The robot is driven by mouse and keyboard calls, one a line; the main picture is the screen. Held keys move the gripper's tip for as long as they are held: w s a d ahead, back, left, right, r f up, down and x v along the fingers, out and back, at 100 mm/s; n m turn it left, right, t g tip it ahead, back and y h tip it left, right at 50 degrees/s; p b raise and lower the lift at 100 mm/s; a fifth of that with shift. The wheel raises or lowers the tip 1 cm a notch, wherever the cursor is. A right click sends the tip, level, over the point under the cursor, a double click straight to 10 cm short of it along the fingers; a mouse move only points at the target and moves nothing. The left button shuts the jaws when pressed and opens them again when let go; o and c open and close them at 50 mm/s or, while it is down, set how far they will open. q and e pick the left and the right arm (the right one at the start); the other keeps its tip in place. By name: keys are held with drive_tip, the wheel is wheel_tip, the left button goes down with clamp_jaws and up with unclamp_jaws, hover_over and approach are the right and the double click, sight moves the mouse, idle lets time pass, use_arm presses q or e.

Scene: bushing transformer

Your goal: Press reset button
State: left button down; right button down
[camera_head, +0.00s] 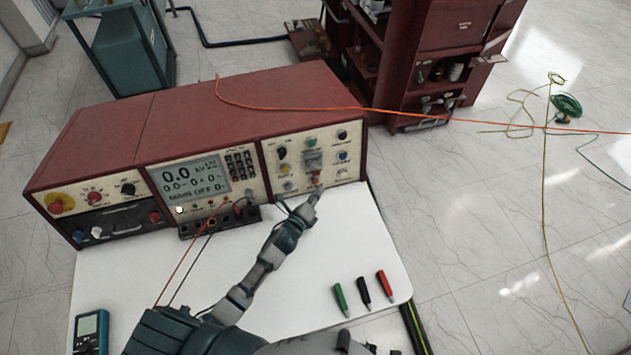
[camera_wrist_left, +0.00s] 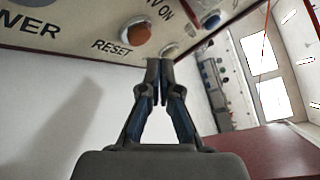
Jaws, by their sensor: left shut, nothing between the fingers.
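The reset button is the orange-red round button (camera_wrist_left: 137,33) beside the printed word RESET in the left wrist view. In the head view a small red button (camera_head: 315,180) shows low on the right panel of the red test console (camera_head: 200,115). My left gripper (camera_head: 318,191) is right at the lower edge of that panel, close to this button. In the left wrist view its fingertips (camera_wrist_left: 160,66) are together and empty, a little below and to the right of the button. I cannot tell whether they touch the panel. My right gripper is not in view.
Green, black and red pens (camera_head: 363,291) lie on the white table (camera_head: 345,235). A blue meter (camera_head: 91,331) is at its front left. Red and black leads run from the console's front. An orange cable (camera_head: 300,106) crosses its top. A red cabinet (camera_head: 440,50) stands behind.

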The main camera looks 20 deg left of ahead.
use_arm(q)
drive_tip(key=s+d, duration=0.1)
drive_tip(key=s+d+r+p, duration=0.1)
drive_tip(key=shift+s, duration=0.6)
idle(0.4)
